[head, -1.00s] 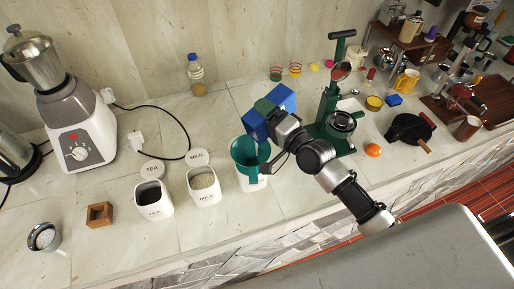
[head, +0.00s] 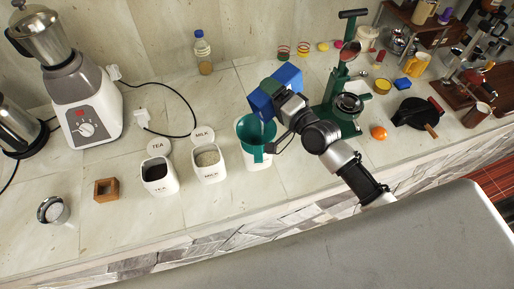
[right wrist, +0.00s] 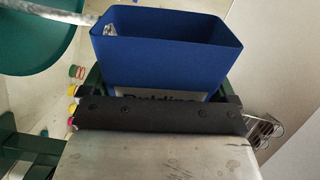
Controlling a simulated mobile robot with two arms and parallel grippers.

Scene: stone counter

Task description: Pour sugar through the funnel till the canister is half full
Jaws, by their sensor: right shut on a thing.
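A teal funnel (head: 246,130) sits in the mouth of a white canister (head: 262,161) near the counter's front edge. Its rim also shows in the right wrist view (right wrist: 62,52). My right gripper (head: 287,103) is shut on a blue open-topped box (head: 284,80), held tilted above and right of the funnel. In the right wrist view the blue box (right wrist: 165,58) looks nearly empty inside, with a little white stuff in its left corner. A white sugar stream (right wrist: 45,22) runs from that corner toward the funnel. The fill level inside the canister is hidden. My left gripper is out of view.
Open white milk (head: 207,176) and tea (head: 159,187) canisters stand left of the funnel, lids behind them. A green press (head: 343,110) stands close right of the blue box. A blender (head: 88,125) is at far left.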

